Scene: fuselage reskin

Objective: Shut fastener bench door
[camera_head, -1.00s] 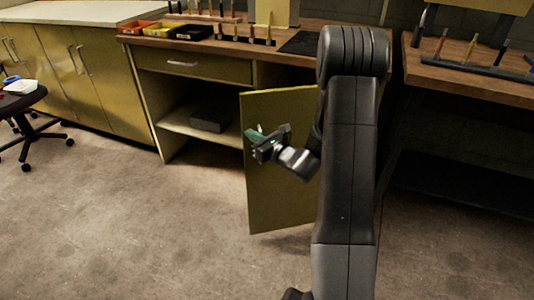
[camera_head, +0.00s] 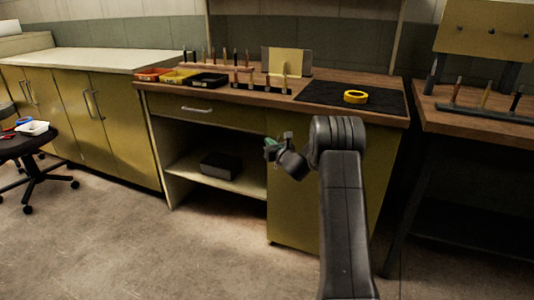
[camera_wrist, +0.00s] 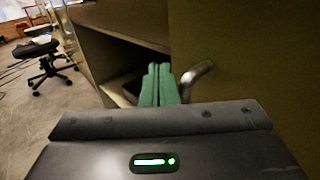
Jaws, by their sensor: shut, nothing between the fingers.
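The fastener bench (camera_head: 225,117) has a wooden top, a drawer and an open shelf bay on its left. Its olive door (camera_head: 292,215) stands at the right of that bay and looks flush or nearly flush with the bench front; a small gap cannot be ruled out. The door also fills the right of the wrist view (camera_wrist: 255,75), with its curved metal handle (camera_wrist: 198,76). My gripper (camera_head: 270,150) is at the door's upper left edge. Its green fingers (camera_wrist: 160,84) are shut and empty, just left of the handle. I cannot tell whether they touch the door.
A dark box (camera_head: 221,165) lies on the open shelf. Bins, upright tools and a yellow tape roll (camera_head: 355,97) stand on the bench top. A stool (camera_head: 30,145) is at the left, another bench (camera_head: 480,125) at the right. The floor in front is clear.

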